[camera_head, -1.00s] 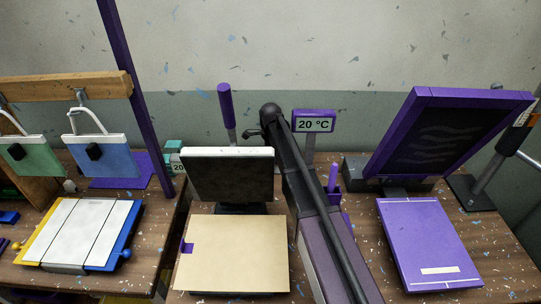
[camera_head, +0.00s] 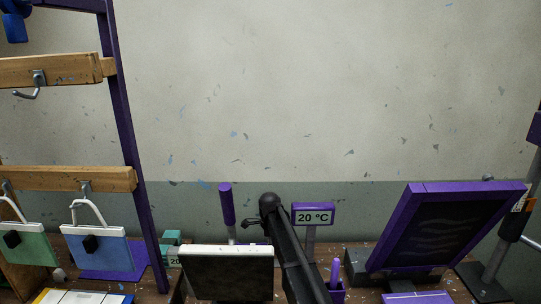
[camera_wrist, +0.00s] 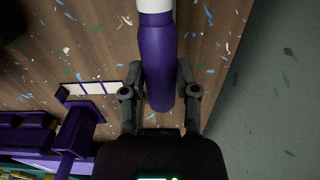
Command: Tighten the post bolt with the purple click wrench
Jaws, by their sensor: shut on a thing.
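In the wrist view, my gripper (camera_wrist: 160,84) is shut on a purple cylindrical handle with a pale end, which I take for the purple click wrench (camera_wrist: 155,50). The fingers lie on either side of the purple grip. Its far end runs out of the top of the frame, so its head is hidden. In the head view, my gripper and the held tool are not clearly visible behind my arm. A grey post (camera_head: 496,258) stands at the far right beside the purple-framed hinged screen (camera_head: 447,230). I cannot clearly make out its bolt.
A wooden rack (camera_head: 80,178) with hanging bags is at left. The wall above is clear.

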